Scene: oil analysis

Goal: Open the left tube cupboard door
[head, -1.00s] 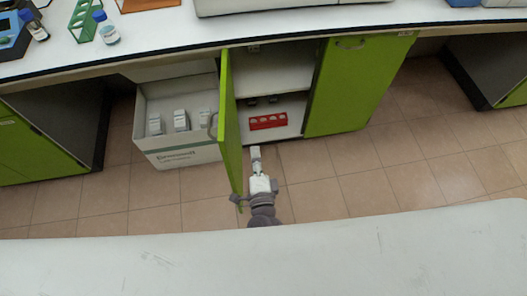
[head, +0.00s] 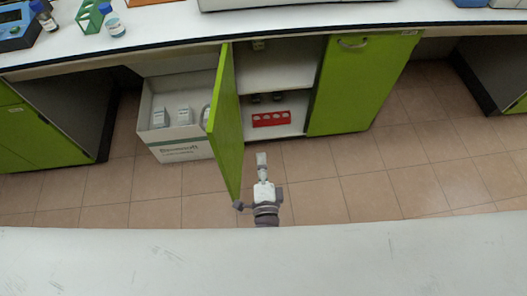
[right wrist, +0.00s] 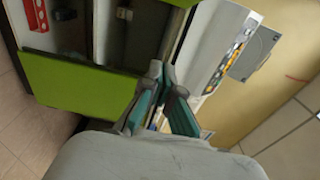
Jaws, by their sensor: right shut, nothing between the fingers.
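The left tube cupboard door (head: 226,130) is green and stands swung open, sticking out toward me from the cupboard's left side. Its handle (head: 206,117) is on the outer, left-hand face. My right gripper (head: 262,160) is shut and empty, just right of the door, on its inner side, in front of the open cupboard. In the right wrist view the shut fingers (right wrist: 164,84) are beside a green door panel (right wrist: 75,85); I cannot tell whether they touch it. My left gripper is not in view.
Inside the cupboard is a red rack (head: 271,119) on the lower shelf (head: 290,128). The right cupboard door (head: 362,82) is shut. A white box (head: 180,148) with small cartons stands left of the open door. Tiled floor (head: 400,165) is clear to the right.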

